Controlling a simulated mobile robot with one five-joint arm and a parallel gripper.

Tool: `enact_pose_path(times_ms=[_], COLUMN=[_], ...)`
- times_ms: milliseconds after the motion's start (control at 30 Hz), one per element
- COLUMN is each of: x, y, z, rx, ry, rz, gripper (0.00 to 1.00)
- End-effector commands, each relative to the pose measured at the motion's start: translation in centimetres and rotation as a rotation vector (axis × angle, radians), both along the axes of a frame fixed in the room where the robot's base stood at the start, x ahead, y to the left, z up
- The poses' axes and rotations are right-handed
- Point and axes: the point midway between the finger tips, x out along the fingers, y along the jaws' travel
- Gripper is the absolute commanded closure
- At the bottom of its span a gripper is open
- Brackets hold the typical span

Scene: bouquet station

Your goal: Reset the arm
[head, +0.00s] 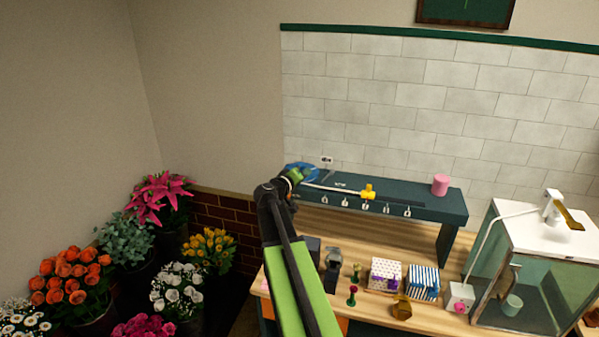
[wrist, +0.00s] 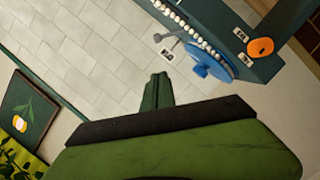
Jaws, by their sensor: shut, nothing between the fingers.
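My arm, green and black, reaches up from the bottom middle of the head view and bends at a dark joint. My gripper (head: 296,176) is small there, near the left end of the dark green shelf (head: 422,192) and in front of a blue round thing (head: 304,167). I cannot tell the gap between them. In the wrist view my gripper (wrist: 157,92) shows as dark green fingers shut together, with nothing held. The blue round thing (wrist: 212,62) is to its upper right, apart from the fingers in the picture.
Below the shelf, the wooden bench (head: 375,313) holds a dotted box (head: 384,274), a striped box (head: 424,283) and small items. A pink cylinder (head: 440,184) stands on the shelf. A glass case (head: 520,285) is at right. Flower buckets crowd the left. The tiled wall (head: 400,100) is behind.

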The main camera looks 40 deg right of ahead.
Motion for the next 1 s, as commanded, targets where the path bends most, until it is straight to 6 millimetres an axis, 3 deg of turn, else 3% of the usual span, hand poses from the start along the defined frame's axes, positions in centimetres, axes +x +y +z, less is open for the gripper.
enact_pose_path(times_ms=[233, 333, 367, 500, 633, 800, 900, 1000], x=[0.3, 2.4, 3.3, 5.9, 4.9, 0.8, -3.0, -7.1], y=[0.4, 3.3, 4.8, 14.3, 22.6, 32.8, 38.9, 43.9], z=[-0.4, -2.8, -3.9, -10.7, -18.3, -27.9, -32.3, -34.7], rx=[0.000, 0.000, 0.000, 0.099, 0.308, 0.616, 0.809, 0.995], ry=[0.000, -0.001, -0.001, -0.027, -0.008, 0.121, 0.243, 0.383], rz=[0.006, 0.049, 0.071, 0.173, 0.190, 0.187, 0.191, 0.202], gripper=[1.00, 1.00, 1.00, 1.00, 1.00, 1.00, 1.00, 1.00])
